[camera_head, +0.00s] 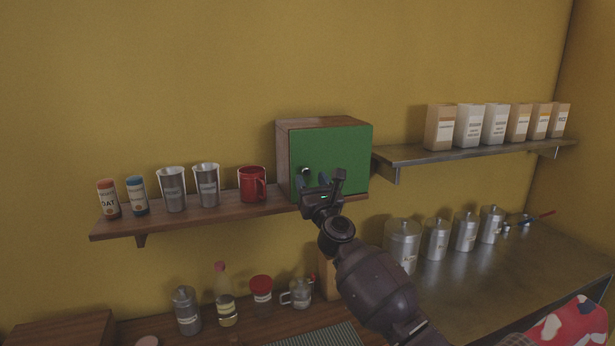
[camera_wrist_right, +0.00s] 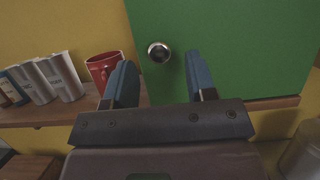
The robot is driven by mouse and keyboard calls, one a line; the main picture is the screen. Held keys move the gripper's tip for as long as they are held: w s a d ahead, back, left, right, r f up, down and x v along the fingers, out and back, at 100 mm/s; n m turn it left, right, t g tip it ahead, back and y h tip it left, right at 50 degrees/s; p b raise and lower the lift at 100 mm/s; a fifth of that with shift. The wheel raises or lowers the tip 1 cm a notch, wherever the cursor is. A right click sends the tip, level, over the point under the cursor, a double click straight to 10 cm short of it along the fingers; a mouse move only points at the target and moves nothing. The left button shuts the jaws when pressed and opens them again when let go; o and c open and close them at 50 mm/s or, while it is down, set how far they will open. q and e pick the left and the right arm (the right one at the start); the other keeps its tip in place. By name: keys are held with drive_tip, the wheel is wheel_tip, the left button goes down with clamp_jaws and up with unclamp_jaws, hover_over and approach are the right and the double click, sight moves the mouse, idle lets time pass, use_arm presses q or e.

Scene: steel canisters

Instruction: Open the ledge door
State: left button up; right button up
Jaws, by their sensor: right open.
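A wooden box with a green door (camera_head: 335,155) stands at the right end of the wooden ledge, its door closed. A small round metal knob (camera_head: 305,171) sits at the left side of the door. My right gripper (camera_head: 320,186) is in front of the door's lower left, close to the knob. In the right wrist view the green door (camera_wrist_right: 225,50) fills the right side and the knob (camera_wrist_right: 159,52) shows beyond and between the two open fingers (camera_wrist_right: 160,80). The fingers hold nothing. My left gripper is in neither view.
A red mug (camera_head: 252,184) stands on the ledge (camera_head: 230,211) just left of the box, with metal cups and small labelled jars farther left. A metal shelf (camera_head: 410,154) with several cartons is at the right. Canisters (camera_head: 403,245) and jars stand on the counter below.

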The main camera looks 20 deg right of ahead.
sight(307, 172)
drive_tip(key=shift+b+x, duration=0.4)
drive_tip(key=shift+x, duration=1.35)
clamp_jaws()
